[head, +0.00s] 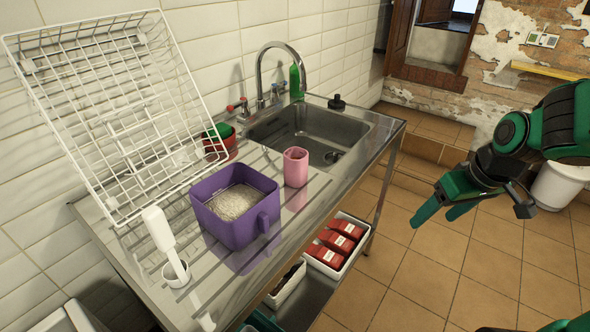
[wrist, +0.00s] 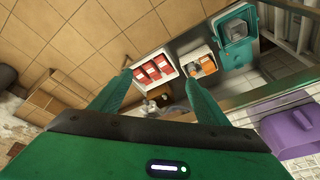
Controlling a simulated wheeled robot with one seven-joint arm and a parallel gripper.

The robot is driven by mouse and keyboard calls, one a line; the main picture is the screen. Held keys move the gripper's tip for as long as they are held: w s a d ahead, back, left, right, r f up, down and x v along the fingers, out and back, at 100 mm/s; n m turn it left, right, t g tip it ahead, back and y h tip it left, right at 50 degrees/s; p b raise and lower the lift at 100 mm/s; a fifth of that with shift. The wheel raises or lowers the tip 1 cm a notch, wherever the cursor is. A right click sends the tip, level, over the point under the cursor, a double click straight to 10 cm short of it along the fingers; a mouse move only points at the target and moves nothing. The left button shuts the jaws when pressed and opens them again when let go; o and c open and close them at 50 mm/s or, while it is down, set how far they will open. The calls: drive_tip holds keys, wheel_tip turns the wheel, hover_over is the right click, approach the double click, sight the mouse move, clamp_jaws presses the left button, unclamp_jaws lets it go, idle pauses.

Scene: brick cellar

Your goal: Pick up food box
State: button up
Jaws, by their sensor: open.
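Several red boxes with white labels (head: 336,242), which look like the food boxes, sit side by side in a white tray (head: 357,250) on the lower shelf under the sink counter. In the wrist view the red boxes (wrist: 153,70) show in their white tray (wrist: 172,72), between my fingertips in the picture but well beyond them. My green gripper (head: 436,217) is open and empty. It hangs over the tiled floor to the right of the counter, apart from the boxes and higher than them.
The steel counter edge (head: 340,187) overhangs part of the shelf. A purple tub (head: 237,221) and pink cup (head: 295,167) stand on the counter. A second white tray with orange items (wrist: 207,66) and a teal container (wrist: 237,45) are beside the boxes. Floor right of the counter is clear.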

sight(305, 165)
drive_tip(key=w+a+n+t+y, duration=0.1)
drive_tip(key=w+a+n+y, duration=0.1)
drive_tip(key=w+a, duration=0.3)
drive_tip(key=w+a+r+n+t+y, duration=0.1)
drive_tip(key=w+a+n+t+y, duration=0.1)
drive_tip(key=a, duration=1)
drive_tip(key=w+a+r+n+t+y, duration=0.1)
drive_tip(key=w+a+n+y, duration=0.3)
drive_tip(key=w+a, duration=0.4)
drive_tip(key=shift+w+a+r+t+y, duration=0.2)
drive_tip(key=shift+a+t+y, duration=0.2)
drive_tip(key=shift+a+y, duration=0.3)
drive_tip(key=x, duration=0.4)
drive_tip(key=shift+w+a+f, duration=0.1)
drive_tip(key=shift+w, duration=0.05)
drive_tip(key=shift+x, duration=3.05)
drive_tip(key=shift+w, duration=0.1)
drive_tip(key=c, duration=1.2)
